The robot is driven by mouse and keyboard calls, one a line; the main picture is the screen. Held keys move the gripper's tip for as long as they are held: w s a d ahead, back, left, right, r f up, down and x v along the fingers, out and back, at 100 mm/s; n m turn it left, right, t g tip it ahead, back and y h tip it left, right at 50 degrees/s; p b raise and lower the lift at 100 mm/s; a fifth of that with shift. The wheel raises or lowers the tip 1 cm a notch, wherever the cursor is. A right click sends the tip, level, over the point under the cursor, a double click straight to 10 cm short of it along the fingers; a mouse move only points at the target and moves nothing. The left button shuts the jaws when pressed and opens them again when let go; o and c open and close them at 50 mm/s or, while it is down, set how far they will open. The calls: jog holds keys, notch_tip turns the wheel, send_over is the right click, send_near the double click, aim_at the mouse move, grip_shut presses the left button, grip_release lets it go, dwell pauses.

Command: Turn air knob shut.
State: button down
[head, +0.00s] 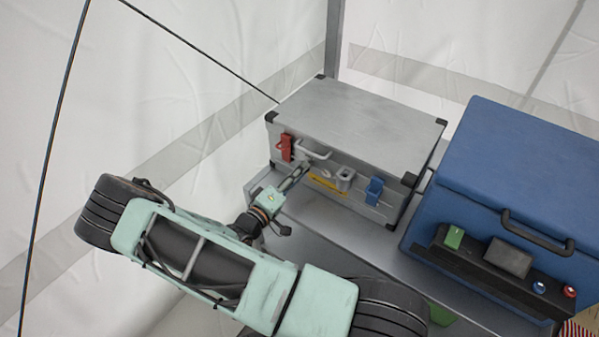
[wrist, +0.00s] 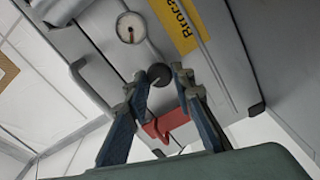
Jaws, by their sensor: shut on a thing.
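The grey metal case (head: 350,115) stands on a grey bench, and the air knob is on its front face. In the wrist view the knob (wrist: 158,73) is a small dark round disc between my two fingertips. My gripper (head: 304,168) reaches the case front between the red latch (head: 285,146) and a round gauge; it also shows in the wrist view (wrist: 160,80). Its fingers are closed in around the knob. In the head view the fingers hide the knob. The white gauge (wrist: 131,27) is beside the knob, and its needle is too small to read.
The red latch (wrist: 168,124) and a handle (head: 314,151) are close to my fingers. A yellow label (head: 327,185) and a blue latch (head: 374,191) are farther right. A blue box (head: 510,180) with a control panel stands right of the case. White tent walls rise behind.

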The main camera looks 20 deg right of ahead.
jog(key=shift+m, duration=1.1)
jog(key=c, duration=1.7)
grip_release()
jog(key=shift+o, duration=0.2)
jog(key=v, duration=1.2)
